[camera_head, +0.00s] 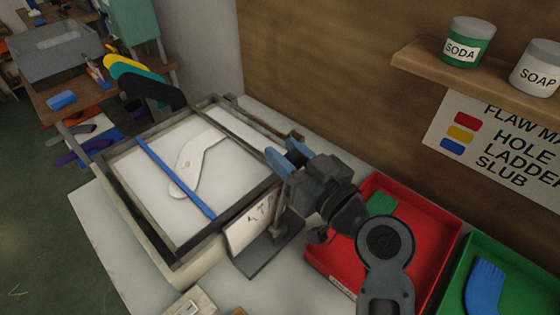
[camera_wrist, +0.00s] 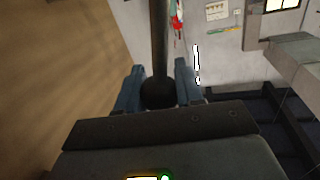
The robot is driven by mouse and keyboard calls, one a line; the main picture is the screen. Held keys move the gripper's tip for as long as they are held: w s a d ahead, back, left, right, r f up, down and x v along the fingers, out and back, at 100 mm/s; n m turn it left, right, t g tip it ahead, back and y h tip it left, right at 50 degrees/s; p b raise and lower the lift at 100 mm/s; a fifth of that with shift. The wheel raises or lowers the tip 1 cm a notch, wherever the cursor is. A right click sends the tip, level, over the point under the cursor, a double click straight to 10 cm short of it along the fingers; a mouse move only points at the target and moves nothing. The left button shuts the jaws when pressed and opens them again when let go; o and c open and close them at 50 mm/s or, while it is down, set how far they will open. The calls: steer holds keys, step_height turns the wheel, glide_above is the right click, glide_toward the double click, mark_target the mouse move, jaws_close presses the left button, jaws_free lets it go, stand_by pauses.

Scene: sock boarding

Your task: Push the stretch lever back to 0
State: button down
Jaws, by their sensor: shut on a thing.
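My gripper (camera_head: 286,156) is at the near right corner of the dark-framed boarding box. In the wrist view its two blue fingers (camera_wrist: 159,88) are on either side of the lever's round black knob (camera_wrist: 158,93) and shut on it. The lever's dark rod (camera_wrist: 159,38) runs upward in that view. In the head view the lever is mostly hidden by my gripper. A pale scale plate (camera_head: 246,232) with dark marks stands on a dark base (camera_head: 264,256) below the gripper. I cannot read the lever's position on the scale.
The framed box (camera_head: 122,200) holds a white sock form (camera_head: 192,160) and a blue bar (camera_head: 176,178). A red tray (camera_head: 431,218) and a green tray (camera_head: 520,262) with a blue sock (camera_head: 484,287) are at the right. A wooden wall and shelf (camera_head: 440,78) stand behind.

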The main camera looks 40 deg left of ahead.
steer(key=shift+w+d+f+m+b, duration=0.1)
steer(key=shift+w+f+m+b, duration=0.25)
steer(key=shift+w, duration=0.25)
steer(key=shift+w+d+f+m+b, duration=0.1)
steer(key=shift+w+f+m+b, duration=0.1)
steer(key=shift+w+m, duration=0.35)
steer(key=shift+w+f+m+b, duration=0.2)
steer(key=shift+w+m+b, duration=0.1)
steer(key=shift+w, duration=0.35)
steer(key=c, duration=0.7)
jaws_free()
steer(key=shift+r, duration=0.1)
steer(key=d+r+p, duration=0.2)
steer(key=d+r, duration=0.3)
steer(key=d+r+p, duration=0.3)
steer(key=d+r, duration=0.2)
steer(key=d, duration=0.1)
steer(key=shift+s+d+r, duration=0.1)
steer(key=shift+d+r, duration=0.2)
steer(key=shift+r, duration=0.1)
